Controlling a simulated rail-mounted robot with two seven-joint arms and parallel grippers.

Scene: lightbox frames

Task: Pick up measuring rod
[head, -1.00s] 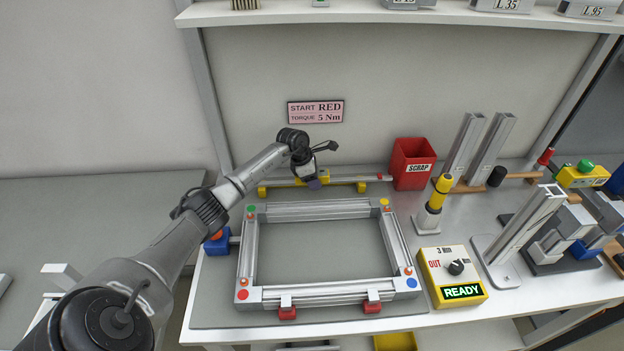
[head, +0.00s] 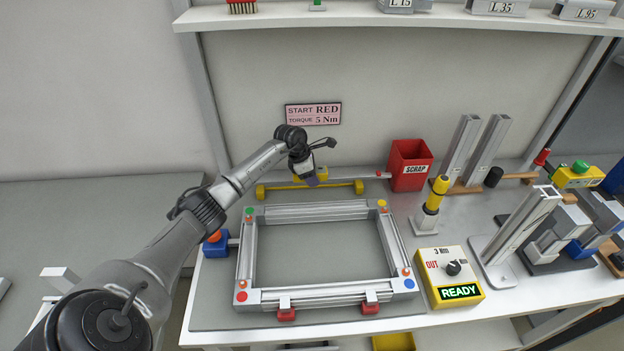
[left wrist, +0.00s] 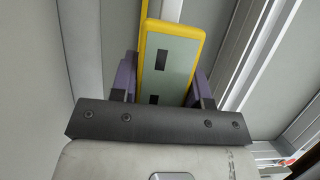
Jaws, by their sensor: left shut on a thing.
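The measuring rod (head: 345,175) is a thin light rod with a yellow housing and a small red part towards its right end. It is level, just above a yellow two-ended stand (head: 335,185) at the back of the bench. My left gripper (head: 312,181) is shut on the rod's yellow housing. In the left wrist view the yellow-edged housing (left wrist: 170,65) with a grey face sits between the purple fingers. The gripper hides part of the rod's left portion in the head view. My right gripper is not in view.
A red scrap bin (head: 409,165) stands close to the rod's right end. A metal frame (head: 318,295) lies in front of the stand. A yellow torque tool (head: 434,198) and a READY box (head: 450,275) are at the right. The back wall is close behind.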

